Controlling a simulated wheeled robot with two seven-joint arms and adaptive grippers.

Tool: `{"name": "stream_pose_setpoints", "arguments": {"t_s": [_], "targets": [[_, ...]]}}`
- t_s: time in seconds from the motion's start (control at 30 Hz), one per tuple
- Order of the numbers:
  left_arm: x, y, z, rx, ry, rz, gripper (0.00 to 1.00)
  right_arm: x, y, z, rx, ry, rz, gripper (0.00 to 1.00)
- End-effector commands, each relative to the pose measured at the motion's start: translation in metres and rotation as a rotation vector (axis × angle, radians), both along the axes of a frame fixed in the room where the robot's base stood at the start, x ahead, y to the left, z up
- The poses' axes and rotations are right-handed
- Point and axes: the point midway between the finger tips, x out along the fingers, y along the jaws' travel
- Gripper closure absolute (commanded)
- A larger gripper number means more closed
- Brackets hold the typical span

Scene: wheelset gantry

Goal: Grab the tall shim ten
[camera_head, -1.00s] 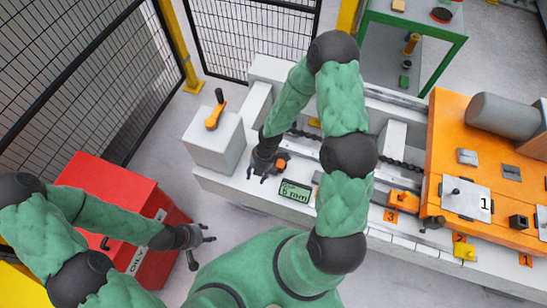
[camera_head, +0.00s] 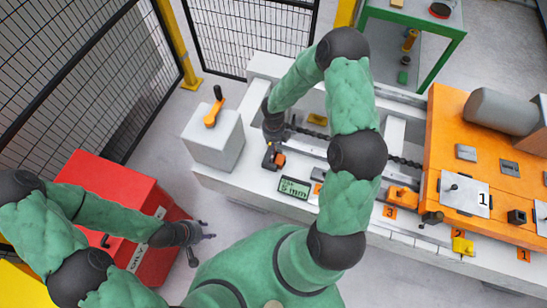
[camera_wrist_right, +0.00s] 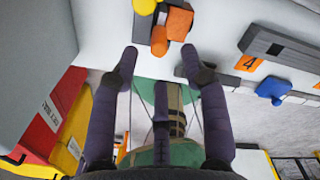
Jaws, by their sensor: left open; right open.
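A small orange piece (camera_head: 279,159) stands on the white bench close to the display, just by my right gripper (camera_head: 268,158). In the right wrist view the orange block (camera_wrist_right: 179,24) and a yellow piece lie beyond my right gripper's spread fingers (camera_wrist_right: 160,62). Nothing is between those fingers. No mark reading ten can be made out, so I cannot tell which piece is the tall shim ten. A yellow piece (camera_head: 463,246) is at tag 2 and a blue one (camera_wrist_right: 272,90) at tag 4. My left gripper (camera_head: 208,233) is open and empty beside the red cabinet.
A small display (camera_head: 294,187) sits on the white bench (camera_head: 233,181). A grey block with an orange-handled lever (camera_head: 214,113) is at left. An orange machine (camera_head: 450,130) is at right. The red cabinet (camera_head: 108,190) and mesh fence stand left; a green-framed table (camera_head: 455,50) is behind.

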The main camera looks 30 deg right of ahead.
Motion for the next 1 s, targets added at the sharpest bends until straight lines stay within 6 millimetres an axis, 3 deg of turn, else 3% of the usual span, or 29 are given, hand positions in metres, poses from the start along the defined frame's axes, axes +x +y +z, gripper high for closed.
{"name": "stream_pose_setpoints", "arguments": {"t_s": [0.03, 0.27, 0.6, 0.87, 1.0], "targets": [[0.000, 0.000, -0.005, 0.000, 0.000, 0.000, 0.55, 0.000, 0.000, -0.009, 0.000, 0.001, 0.000, 0.54], [0.000, 0.000, -0.011, 0.000, 0.000, 0.000, 0.55, 0.001, 0.000, -0.020, 0.000, 0.000, -0.002, 0.54], [0.000, 0.000, -0.038, 0.000, 0.000, 0.000, 0.55, 0.004, -0.002, -0.062, 0.000, 0.000, -0.001, 0.54], [0.000, 0.000, -0.037, 0.000, 0.000, 0.000, 0.55, 0.004, -0.002, -0.062, 0.000, -0.001, -0.003, 0.54], [0.000, 0.000, -0.037, 0.000, 0.000, 0.000, 0.55, 0.004, -0.002, -0.062, 0.000, -0.001, -0.002, 0.91]]}}
